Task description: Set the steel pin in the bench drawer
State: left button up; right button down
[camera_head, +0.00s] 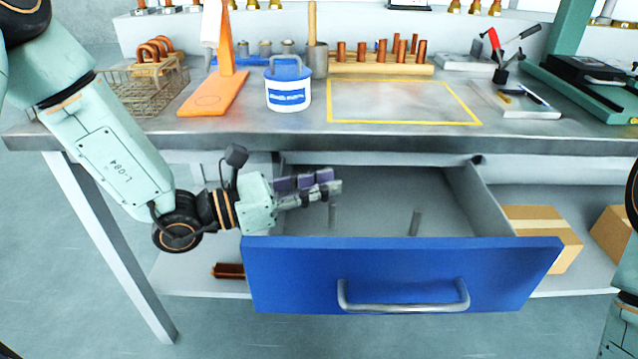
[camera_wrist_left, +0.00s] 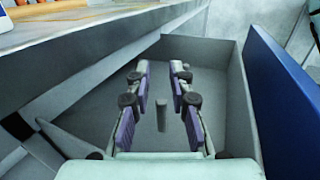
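The blue-fronted bench drawer (camera_head: 402,273) is pulled open; its grey inside also shows in the left wrist view (camera_wrist_left: 92,122). Two slim grey steel pins, one at left (camera_head: 333,215) and one further right (camera_head: 414,222), appear to stand upright on the drawer floor. My left gripper (camera_head: 335,187) is over the left part of the drawer, pointing right, with the left pin below its fingertips. In the left wrist view its fingers (camera_wrist_left: 160,72) are spread, with one pin (camera_wrist_left: 162,116) showing through the gap; I cannot tell which. My right gripper is out of view.
The benchtop (camera_head: 300,124) above holds a wire basket (camera_head: 145,95), an orange stand (camera_head: 213,95), a blue-and-white tub (camera_head: 288,92), a rack of copper pieces (camera_head: 375,66) and a yellow-outlined area (camera_head: 402,101). Cardboard boxes (camera_head: 545,235) sit on the shelf below.

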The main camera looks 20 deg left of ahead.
pick_arm(q)
jog(key=shift+o, duration=1.2)
jog(key=shift+s+d+f, duration=0.1)
jog(key=shift+s+f, duration=0.05)
jog(key=shift+f, duration=0.55)
jog(key=r+p+v, duration=0.1)
jog(key=p+v, duration=0.8)
jog(key=v, duration=0.2)
jog(key=shift+a+r, duration=0.35)
jog(key=shift+a, duration=0.15)
